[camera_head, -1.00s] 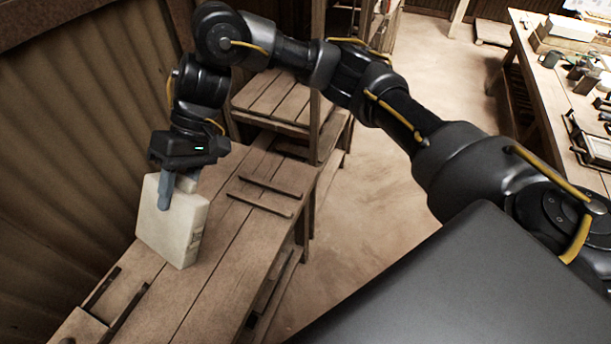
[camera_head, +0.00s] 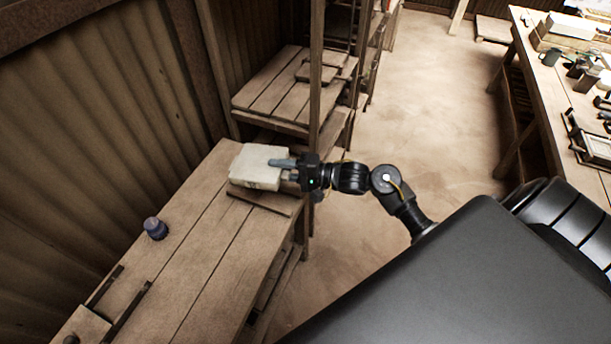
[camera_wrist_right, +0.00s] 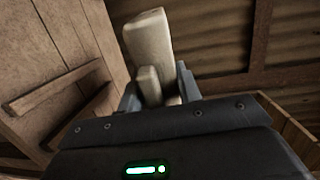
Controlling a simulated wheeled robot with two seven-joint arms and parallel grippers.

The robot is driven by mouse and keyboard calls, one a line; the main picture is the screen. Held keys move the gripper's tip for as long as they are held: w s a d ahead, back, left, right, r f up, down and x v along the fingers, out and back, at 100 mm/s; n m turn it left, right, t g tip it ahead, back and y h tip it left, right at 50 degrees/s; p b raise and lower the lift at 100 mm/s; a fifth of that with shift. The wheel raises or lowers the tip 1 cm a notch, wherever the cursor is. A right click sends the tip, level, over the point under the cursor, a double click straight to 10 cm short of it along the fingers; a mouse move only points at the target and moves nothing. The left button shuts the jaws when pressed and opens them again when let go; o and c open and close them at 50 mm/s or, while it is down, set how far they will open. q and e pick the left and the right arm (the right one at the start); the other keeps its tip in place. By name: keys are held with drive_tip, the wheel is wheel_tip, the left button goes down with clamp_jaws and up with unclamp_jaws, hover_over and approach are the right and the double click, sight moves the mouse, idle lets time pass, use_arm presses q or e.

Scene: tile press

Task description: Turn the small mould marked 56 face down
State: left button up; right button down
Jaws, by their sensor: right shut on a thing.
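The small mould (camera_head: 256,163) is a pale, off-white block with rounded edges. In the head view it lies roughly flat above the far end of the wooden bench, with faint dark marks on its near side; I cannot read the number. My right gripper (camera_head: 284,166) comes in from the right and is shut on the mould's right edge. The wrist view shows the mould (camera_wrist_right: 148,45) between the fingers. I cannot tell if the mould touches the slats below it. My left gripper is not in view.
Wooden slats (camera_head: 262,199) lie under the mould on the bench (camera_head: 195,255). A small dark pot (camera_head: 155,228) stands nearer on the bench, with dark rails (camera_head: 125,312) at its near end. A corrugated wall (camera_head: 80,150) closes the left; a shelf (camera_head: 285,92) stands behind.

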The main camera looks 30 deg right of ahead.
drive_tip(key=s+d+f+m+t+h, duration=0.1)
drive_tip(key=s+d+f+m+t, duration=0.1)
drive_tip(key=d+f, duration=0.2)
drive_tip(key=shift+s+d+f+t+h, duration=0.2)
drive_tip(key=shift+s+d+t+h, duration=0.15)
drive_tip(key=shift+d, duration=0.75)
drive_tip(key=shift+w+f, duration=0.1)
